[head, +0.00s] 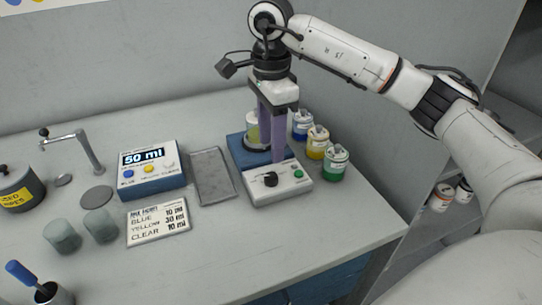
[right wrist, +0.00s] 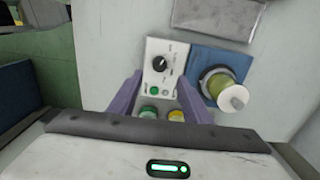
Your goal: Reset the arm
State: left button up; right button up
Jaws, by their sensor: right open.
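My right arm comes in from the right in the head view. Its right gripper (head: 272,138) points down with purple fingers above the blue-based machine (head: 243,150). The fingers are apart with nothing between them; the right gripper also shows in the right wrist view (right wrist: 160,80), over the control box. The grey control box (head: 277,186) has a black knob and a green button. A jar with yellow-green contents (right wrist: 216,84) stands on the blue base, beside the fingers and partly hidden by them in the head view. My left gripper is not in view.
Blue (head: 302,124), yellow (head: 317,146) and green (head: 334,163) paint jars stand close right of the gripper. Left are an empty tray (head: 212,176), a display box (head: 151,170) reading 50 ml, a recipe card (head: 158,222) and two cups (head: 64,237). The table's front right is clear.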

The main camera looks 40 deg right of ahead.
jog(key=shift+r, duration=0.8)
